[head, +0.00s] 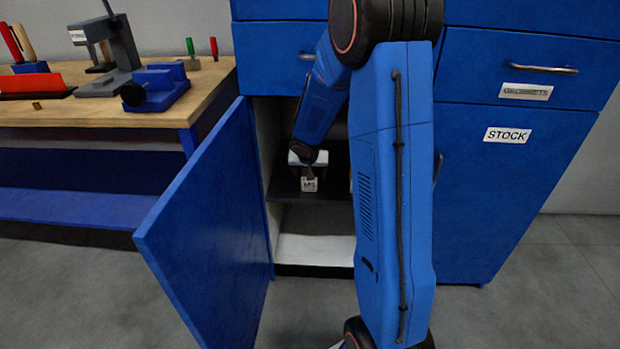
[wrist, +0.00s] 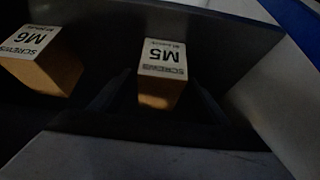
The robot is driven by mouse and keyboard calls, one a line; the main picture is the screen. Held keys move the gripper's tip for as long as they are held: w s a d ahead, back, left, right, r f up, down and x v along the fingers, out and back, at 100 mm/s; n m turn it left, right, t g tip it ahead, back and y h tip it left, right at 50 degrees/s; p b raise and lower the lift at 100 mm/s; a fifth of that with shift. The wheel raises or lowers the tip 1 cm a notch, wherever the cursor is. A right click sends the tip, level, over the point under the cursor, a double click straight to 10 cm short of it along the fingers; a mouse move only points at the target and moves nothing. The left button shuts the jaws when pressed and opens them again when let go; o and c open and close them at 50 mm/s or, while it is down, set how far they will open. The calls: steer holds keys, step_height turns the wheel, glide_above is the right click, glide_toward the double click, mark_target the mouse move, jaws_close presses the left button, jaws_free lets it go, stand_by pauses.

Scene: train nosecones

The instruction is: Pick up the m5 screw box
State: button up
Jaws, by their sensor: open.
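The M5 screw box (wrist: 162,60) is a small cardboard box with a white label, shown upside down in the wrist view. In the head view the small labelled box (head: 309,185) stands on the dark shelf inside the open cabinet. My gripper (head: 309,174) is inside the cabinet, right at the box. In the wrist view its dark fingers (wrist: 158,98) appear on the left and right of the M5 box, open. Whether they touch it is too dark to tell.
An M6 screw box (wrist: 42,62) stands to the left in the wrist view. The open blue cabinet door (head: 205,215) is left of my arm. A wooden workbench (head: 110,105) with tools stands further left. Closed drawers and a STOCK door (head: 505,190) are on the right.

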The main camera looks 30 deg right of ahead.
steer(key=shift+x, duration=1)
steer(key=shift+c, duration=0.6)
steer(key=c, duration=1.4)
steer(key=shift+o, duration=0.2)
steer(key=shift+r, duration=0.2)
